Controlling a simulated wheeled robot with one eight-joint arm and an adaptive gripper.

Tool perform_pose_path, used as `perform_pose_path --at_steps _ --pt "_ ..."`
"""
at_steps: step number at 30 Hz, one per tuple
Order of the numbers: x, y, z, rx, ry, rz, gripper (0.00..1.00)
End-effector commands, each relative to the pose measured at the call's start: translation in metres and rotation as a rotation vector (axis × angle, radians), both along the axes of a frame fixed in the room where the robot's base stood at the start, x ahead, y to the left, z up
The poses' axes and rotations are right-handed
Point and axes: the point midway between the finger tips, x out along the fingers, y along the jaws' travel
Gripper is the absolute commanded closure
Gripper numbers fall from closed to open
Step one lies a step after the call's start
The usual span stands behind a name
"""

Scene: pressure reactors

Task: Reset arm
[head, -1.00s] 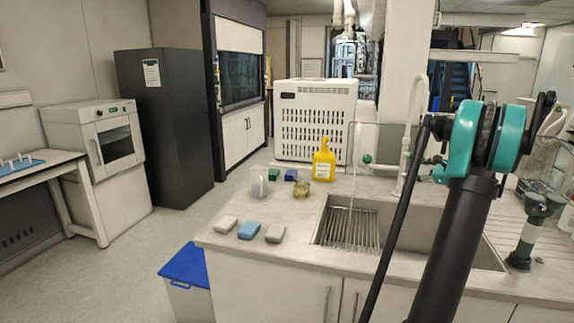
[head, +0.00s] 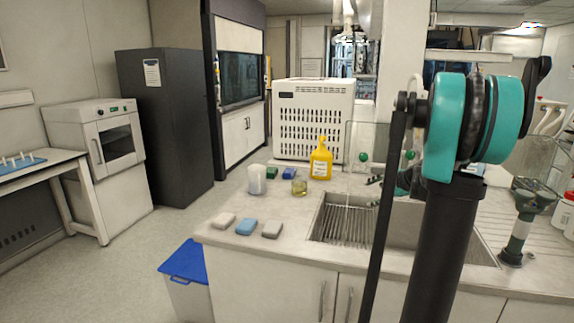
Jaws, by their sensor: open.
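My arm rises at the right of the head view as a black link with a large teal joint (head: 474,118) at its top and a thin dark rod along its left side. My gripper is not in view, so nothing of its fingers shows. The arm stands in front of the sink counter (head: 290,256) and hides part of the sink and the tap behind it.
On the counter are a yellow bottle (head: 321,162), a clear beaker (head: 257,180), a small beaker with yellowish liquid (head: 299,187) and three sponges (head: 246,227). A blue-lidded bin (head: 183,262) stands left; the floor there is clear.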

Motion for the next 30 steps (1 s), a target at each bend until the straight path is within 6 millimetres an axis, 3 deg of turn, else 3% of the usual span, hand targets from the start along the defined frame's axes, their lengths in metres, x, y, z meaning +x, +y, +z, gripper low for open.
perform_pose_path --at_steps 1,3,6,10,15,21,30 --pt "-0.018 0.026 -0.009 -0.095 -0.003 0.065 0.42" --pt "-0.044 0.053 -0.023 -0.253 -0.014 0.163 0.42" --pt "-0.083 0.083 -0.042 -0.479 -0.037 0.315 0.42" --pt "-0.132 0.107 -0.063 -0.749 -0.076 0.507 0.42" --pt "-0.179 0.121 -0.081 -1.022 -0.125 0.711 0.42" --pt "-0.222 0.127 -0.096 -1.278 -0.18 0.909 0.42" --pt "-0.312 0.124 -0.151 -1.178 -0.028 1.01 0.42"
